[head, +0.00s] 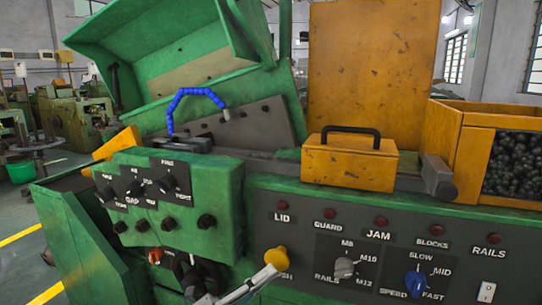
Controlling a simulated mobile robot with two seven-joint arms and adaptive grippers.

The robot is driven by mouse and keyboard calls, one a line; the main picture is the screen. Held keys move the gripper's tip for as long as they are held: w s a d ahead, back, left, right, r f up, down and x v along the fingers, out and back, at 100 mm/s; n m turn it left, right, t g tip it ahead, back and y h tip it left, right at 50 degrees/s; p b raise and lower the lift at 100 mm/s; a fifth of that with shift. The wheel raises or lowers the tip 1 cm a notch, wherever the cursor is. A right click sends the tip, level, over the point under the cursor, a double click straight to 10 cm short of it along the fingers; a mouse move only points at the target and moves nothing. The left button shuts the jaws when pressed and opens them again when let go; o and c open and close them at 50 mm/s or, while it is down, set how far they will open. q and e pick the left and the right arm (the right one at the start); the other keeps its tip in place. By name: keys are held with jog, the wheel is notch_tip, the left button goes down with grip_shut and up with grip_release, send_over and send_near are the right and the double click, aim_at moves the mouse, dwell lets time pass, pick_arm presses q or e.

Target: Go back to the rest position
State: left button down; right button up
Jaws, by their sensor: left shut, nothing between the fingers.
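My left gripper (190,272) is the dark shape low in the head view, in front of the green control box (225,205). It is shut and holds nothing. It is just left of a grey lever with a yellow knob (275,258); whether they touch I cannot tell. My right gripper is not in view. The green machine's lid (165,40) stands raised at the upper left.
A yellow cover with a black handle (350,160) sits on the machine. A yellow bin (470,120) of dark parts is at the right. The front panel (320,250) carries a grey knob (344,268) and a blue knob (415,284). A blue segmented hose (190,92) arches behind.

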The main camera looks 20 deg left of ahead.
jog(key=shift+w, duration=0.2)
pick_arm(q)
jog(key=s+a+f+n+t+y+p, duration=0.1)
jog(key=s+a+f+n+y, duration=0.2)
jog(key=f+n+y, duration=0.45)
jog(key=s+a+f+n+y+p, duration=0.15)
jog(key=f+n+y, duration=0.25)
jog(key=f+n, duration=0.55)
jog(key=s+d+f+n+g+y, duration=0.1)
jog(key=s+f+n+g, duration=0.6)
jog(key=s+f, duration=0.9)
jog(key=shift+s+d+f+n+g+p, duration=0.3)
jog(key=shift+s+d+f+n+p, duration=0.15)
jog(key=shift+f+n, duration=0.35)
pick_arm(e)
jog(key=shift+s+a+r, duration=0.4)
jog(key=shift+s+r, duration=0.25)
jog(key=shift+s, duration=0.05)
pick_arm(q)
jog(key=shift+w+r, duration=0.1)
jog(key=shift+r, duration=0.05)
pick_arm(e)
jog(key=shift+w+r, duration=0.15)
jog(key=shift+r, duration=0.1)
